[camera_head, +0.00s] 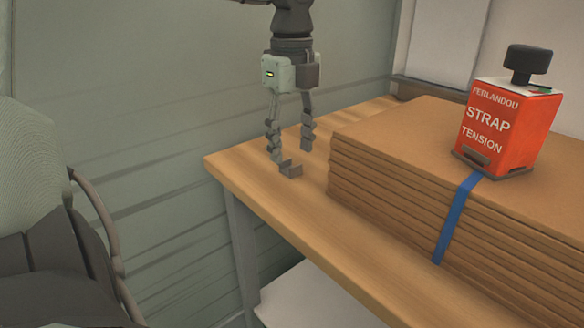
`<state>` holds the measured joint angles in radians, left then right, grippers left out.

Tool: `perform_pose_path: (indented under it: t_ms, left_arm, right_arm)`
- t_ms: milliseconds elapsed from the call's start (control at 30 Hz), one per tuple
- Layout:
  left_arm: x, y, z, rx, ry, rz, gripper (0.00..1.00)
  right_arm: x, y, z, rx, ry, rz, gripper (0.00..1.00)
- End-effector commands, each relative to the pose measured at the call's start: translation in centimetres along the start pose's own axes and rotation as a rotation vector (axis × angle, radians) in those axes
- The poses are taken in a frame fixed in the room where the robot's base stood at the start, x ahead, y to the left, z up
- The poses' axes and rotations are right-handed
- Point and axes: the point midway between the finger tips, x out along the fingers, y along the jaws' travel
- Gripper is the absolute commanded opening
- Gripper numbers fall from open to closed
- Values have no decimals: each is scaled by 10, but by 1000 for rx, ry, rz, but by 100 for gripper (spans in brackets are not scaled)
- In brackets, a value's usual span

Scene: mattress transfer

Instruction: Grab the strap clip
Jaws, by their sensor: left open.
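The strap clip, a small grey metal bracket (290,169), lies on the wooden table (245,166) near its left end. My left gripper (290,152) points down over the table, open, with its fingertips close to the clip. One finger is just above and left of the clip, the other above and right. I cannot tell whether either finger touches it. My right gripper is not in view.
A stack of brown cardboard sheets (400,190) fills the table to the right. A red strap tension box (505,130) with a black knob stands on it, and a blue strap (455,218) runs down the stack's front. A chair (92,205) stands at the left.

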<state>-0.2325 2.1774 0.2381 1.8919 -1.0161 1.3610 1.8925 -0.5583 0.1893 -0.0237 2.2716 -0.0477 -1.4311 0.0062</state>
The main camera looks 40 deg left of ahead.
Motion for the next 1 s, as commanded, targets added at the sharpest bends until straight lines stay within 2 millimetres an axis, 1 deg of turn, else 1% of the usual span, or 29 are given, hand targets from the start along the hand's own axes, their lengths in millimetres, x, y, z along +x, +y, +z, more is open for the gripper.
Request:
perform_pose_path:
  t_ms: [33, 100, 200, 300, 467, 500, 833, 867, 1000]
  left_arm:
    - [9, 1, -1, 1, 3, 3, 50]
    - [20, 1, -2, 1, 3, 4, 50]
    - [30, 0, -1, -1, 2, 1, 50]
    - [35, 0, -1, 0, 1, 0, 50]
    - [35, 0, -1, 0, 0, -1, 50]
    - [35, 0, -1, -1, 0, -1, 49]
    - [34, 0, -1, -1, 0, -1, 8]
    - [34, 0, -1, -1, 0, -1, 6]
    - [34, 0, -1, -1, 0, -1, 6]
  right_arm:
    - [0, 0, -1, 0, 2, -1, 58]
    - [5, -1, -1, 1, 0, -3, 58]
    - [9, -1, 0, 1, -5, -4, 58]
    - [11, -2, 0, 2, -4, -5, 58]
    - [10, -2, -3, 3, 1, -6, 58]
    - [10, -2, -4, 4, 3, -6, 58]
    - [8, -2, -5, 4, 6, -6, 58]
    - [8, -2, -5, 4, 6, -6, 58]
    - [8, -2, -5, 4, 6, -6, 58]
